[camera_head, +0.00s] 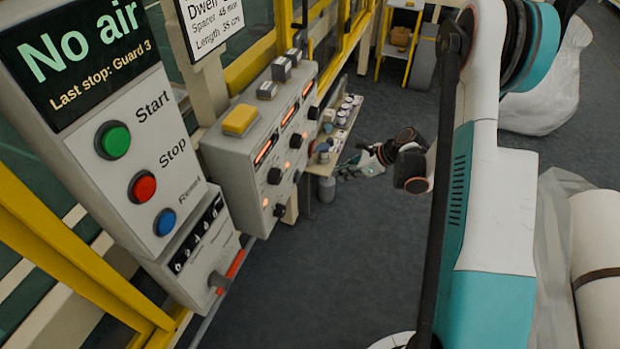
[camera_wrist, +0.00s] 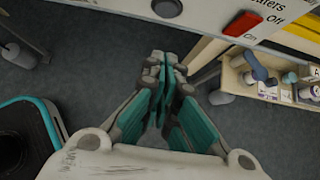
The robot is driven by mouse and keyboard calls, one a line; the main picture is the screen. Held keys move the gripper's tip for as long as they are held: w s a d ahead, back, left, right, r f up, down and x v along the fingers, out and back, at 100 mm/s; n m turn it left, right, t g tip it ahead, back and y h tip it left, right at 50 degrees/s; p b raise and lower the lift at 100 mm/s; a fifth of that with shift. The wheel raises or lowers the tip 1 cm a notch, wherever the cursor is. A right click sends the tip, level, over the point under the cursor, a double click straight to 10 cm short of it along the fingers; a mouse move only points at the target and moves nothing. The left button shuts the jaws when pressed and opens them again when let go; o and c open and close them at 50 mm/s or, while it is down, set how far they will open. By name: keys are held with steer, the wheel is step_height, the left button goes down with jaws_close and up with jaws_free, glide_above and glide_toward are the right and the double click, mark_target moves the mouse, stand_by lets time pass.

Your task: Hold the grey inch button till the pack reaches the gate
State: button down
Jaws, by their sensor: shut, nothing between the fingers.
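Several square grey buttons (camera_head: 281,69) sit along the top of the sloped control box, beyond a larger yellow button (camera_head: 240,119). I cannot read which one is the inch button. My gripper (camera_head: 346,172) is to the right of this box, apart from it, over the floor near a small shelf. In the wrist view my gripper (camera_wrist: 163,62) has its teal fingers together with nothing between them. No pack at a gate can be made out in either view.
A panel with green, red and blue buttons (camera_head: 142,187) reads "No air, Last stop: Guard 3". The wrist view shows a red switch (camera_wrist: 243,23) marked Off and On. A shelf (camera_head: 345,125) holds small items. A banded white roll (camera_head: 598,262) lies right. Grey floor is clear between.

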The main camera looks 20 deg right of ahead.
mark_target(297, 177)
steer(key=w+a+r+b+x, duration=0.1)
steer(key=b+x, duration=0.4)
steer(key=x, duration=0.7)
steer(key=shift+w+a+r, duration=0.3)
steer(key=shift+a, duration=0.3)
